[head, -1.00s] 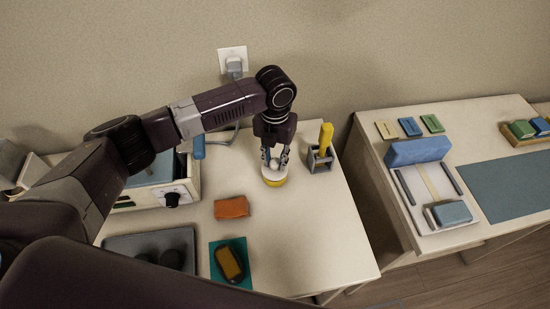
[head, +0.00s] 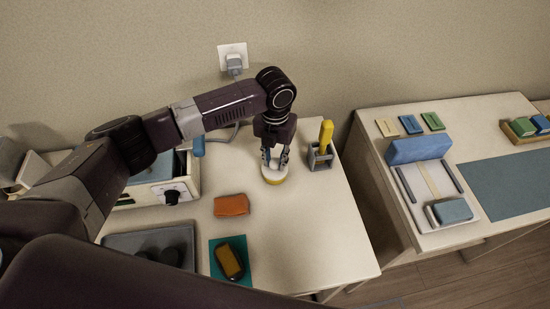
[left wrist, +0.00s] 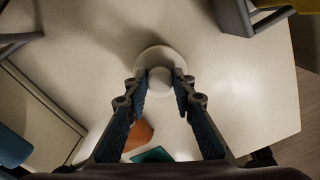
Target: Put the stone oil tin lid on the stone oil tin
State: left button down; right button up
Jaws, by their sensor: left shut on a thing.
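My left gripper (head: 275,158) points down over the round stone oil tin (head: 272,183), whose yellowish side shows as a thin band. The stone oil tin lid (head: 272,175) is white and lies level at the tin's top. In the left wrist view the lid (left wrist: 160,55) is a pale disc with a round knob (left wrist: 159,80) between the fingertips (left wrist: 160,85). The gripper is shut on this knob. The lid hides the tin in that view. Lid and tin look in line, but I cannot tell whether the lid is fully seated. My right gripper is not in view.
A grey holder (head: 320,158) with a yellow-handled tool stands close to the right of the tin. An orange block (head: 231,205) lies front left. The wax warmer (head: 155,190) is at the left. The table's front right is clear.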

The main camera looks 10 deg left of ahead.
pick_arm(q)
jog(key=c, duration=1.5)
grip_release()
jog(key=shift+c, duration=0.2)
jog(key=shift+r, duration=0.15)
jog(key=shift+r+p, duration=1.25)
jog(key=shift+r, duration=0.05)
jog(key=shift+r+p, duration=0.75)
jog(key=shift+r, duration=1.85)
